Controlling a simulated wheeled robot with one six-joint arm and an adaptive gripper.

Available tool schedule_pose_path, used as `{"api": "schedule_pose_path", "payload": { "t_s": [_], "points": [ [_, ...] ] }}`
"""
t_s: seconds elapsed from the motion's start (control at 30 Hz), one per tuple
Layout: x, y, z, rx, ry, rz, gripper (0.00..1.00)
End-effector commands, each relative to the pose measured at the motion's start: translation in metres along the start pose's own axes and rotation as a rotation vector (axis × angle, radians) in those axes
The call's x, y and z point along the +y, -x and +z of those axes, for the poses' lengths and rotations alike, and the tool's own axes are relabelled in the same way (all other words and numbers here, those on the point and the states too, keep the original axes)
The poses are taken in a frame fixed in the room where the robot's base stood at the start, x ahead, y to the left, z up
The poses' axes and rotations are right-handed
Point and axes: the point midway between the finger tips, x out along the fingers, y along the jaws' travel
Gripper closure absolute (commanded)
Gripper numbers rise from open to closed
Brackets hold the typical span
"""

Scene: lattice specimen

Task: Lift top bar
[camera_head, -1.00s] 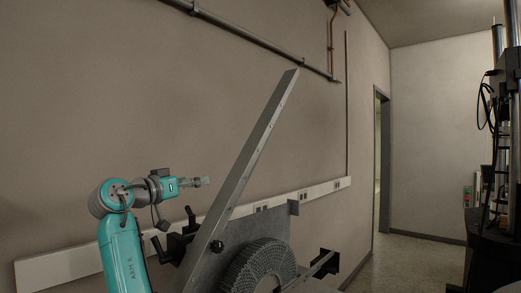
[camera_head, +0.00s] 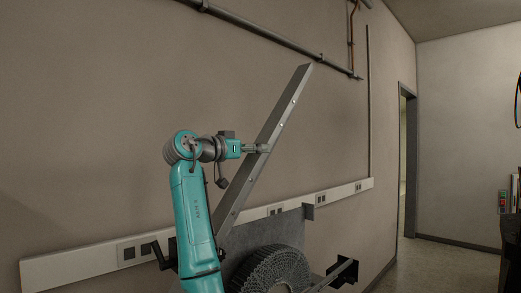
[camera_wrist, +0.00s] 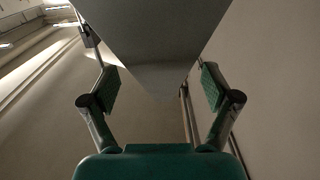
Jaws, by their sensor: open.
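The top bar is a long grey metal bar (camera_head: 284,105) with small holes. It leans steeply up to the right in the head view, and its lower part is hidden behind my arm. My gripper (camera_head: 264,148) overlaps the middle of the bar in that view. In the wrist view my gripper (camera_wrist: 162,87) is open, with green pads standing apart on both sides. The bar's broad grey face (camera_wrist: 155,35) fills the top centre and narrows down between the pads. I see a gap beside each pad and no clear contact.
A grey plate (camera_head: 262,237) and a dark ribbed round part (camera_head: 270,268) sit below the bar. A black clamp-like block (camera_head: 343,270) is at their right. The wall behind carries a white socket rail (camera_head: 75,262) and a pipe (camera_head: 270,43). A doorway (camera_head: 407,160) is at right.

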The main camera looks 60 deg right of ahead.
Motion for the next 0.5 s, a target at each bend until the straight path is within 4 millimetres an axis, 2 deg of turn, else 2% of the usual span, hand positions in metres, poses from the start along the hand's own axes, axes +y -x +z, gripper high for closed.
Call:
{"api": "schedule_pose_path", "payload": {
  "t_s": [0.2, 0.5],
  "points": [
    [0.0, -0.023, 0.0, 0.0, 0.0, 0.001, 0.12],
    [0.0, -0.027, 0.0, -0.001, -0.001, -0.001, 0.12]
  ]
}}
